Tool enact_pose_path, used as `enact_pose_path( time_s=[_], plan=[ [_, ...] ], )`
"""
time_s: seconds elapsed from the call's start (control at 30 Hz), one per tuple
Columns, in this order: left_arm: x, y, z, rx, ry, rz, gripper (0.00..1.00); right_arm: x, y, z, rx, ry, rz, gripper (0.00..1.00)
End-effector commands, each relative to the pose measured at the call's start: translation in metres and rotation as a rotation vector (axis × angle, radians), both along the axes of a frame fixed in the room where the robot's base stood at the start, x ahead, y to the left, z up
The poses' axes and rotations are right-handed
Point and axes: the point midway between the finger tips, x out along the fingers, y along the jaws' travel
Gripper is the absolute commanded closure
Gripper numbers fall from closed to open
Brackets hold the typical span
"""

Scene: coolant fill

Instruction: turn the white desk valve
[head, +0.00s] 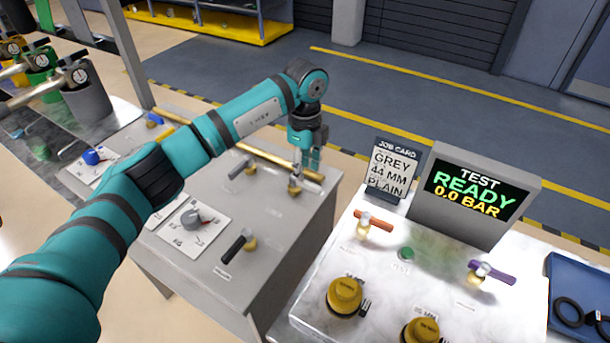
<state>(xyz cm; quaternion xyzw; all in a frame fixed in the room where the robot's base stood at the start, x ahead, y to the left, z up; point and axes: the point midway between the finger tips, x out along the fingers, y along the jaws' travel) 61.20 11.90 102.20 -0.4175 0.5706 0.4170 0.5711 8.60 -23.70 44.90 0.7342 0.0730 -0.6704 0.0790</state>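The white desk valve (311,174) is at the far right corner of the grey desk (268,225), with a pale handle and a brass body. My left gripper (309,163) points down at its handle from above, with my teal arm reaching in from the left. The fingers overlap the handle in the head view. I cannot tell whether they touch it or how far apart they are. My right gripper is not in view.
Two dark-handled valves (239,169) (236,247) and a grey dial (191,218) share the desk. To the right, a pale bench (330,270) carries orange-handled (374,221) and purple-handled (492,271) valves, yellow caps (344,297), a job card (392,170) and a READY screen (470,190).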

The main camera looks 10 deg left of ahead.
Motion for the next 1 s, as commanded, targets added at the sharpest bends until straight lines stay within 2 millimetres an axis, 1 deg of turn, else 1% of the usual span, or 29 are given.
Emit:
enact_pose_path(
  time_s=[0.03, 0.2, 0.3, 0.4, 0.53, 0.93, 1.0],
  plan=[
    [0.001, 0.0, 0.013, -0.001, -0.005, 0.0, 0.64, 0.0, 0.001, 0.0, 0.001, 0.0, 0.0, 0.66],
    [0.001, 0.001, 0.049, 0.001, -0.004, 0.003, 0.64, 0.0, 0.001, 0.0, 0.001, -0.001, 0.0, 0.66],
    [0.001, 0.001, 0.064, 0.0, -0.003, 0.003, 0.64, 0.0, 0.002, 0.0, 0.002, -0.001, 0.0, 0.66],
    [0.001, 0.001, 0.074, 0.0, -0.002, 0.003, 0.64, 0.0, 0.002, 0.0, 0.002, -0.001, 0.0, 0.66],
    [0.001, 0.001, 0.081, 0.001, -0.001, 0.003, 0.64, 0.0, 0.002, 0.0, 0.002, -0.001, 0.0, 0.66],
    [0.0, 0.001, 0.081, 0.0, 0.0, 0.003, 0.64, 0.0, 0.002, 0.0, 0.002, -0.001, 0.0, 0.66],
    [0.0, 0.001, 0.084, 0.0, -0.001, 0.003, 0.64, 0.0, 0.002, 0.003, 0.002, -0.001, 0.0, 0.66]
  ],
)
